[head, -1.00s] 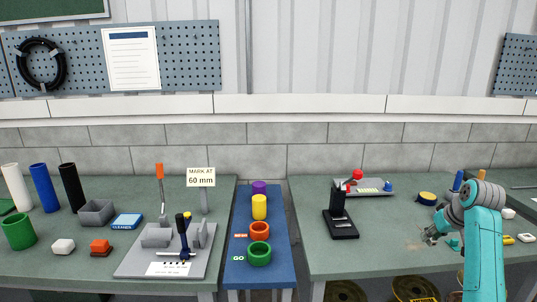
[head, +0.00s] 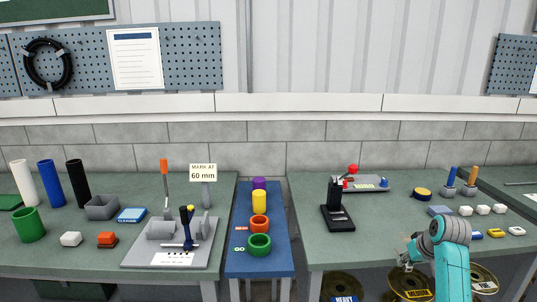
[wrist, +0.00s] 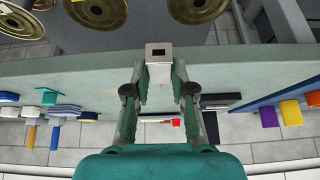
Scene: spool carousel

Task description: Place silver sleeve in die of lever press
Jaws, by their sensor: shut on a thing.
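The silver sleeve (wrist: 158,52) is a pale, square-ended piece with a dark opening in its end. My gripper (wrist: 160,72) is shut on it, with the sleeve between the two fingertips in the wrist view. In the head view my gripper (head: 406,258) is at the front edge of the right bench, and the sleeve is too small to make out there. A black upright device on a black base, which looks like the lever press (head: 337,212), stands on the right bench to the left of my gripper. Its die cannot be made out clearly.
A yellow-black roll (head: 421,193), blue and orange posts and small blocks are to the right. Spools (head: 410,285) are below the bench front. Bench surface between press and gripper is clear.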

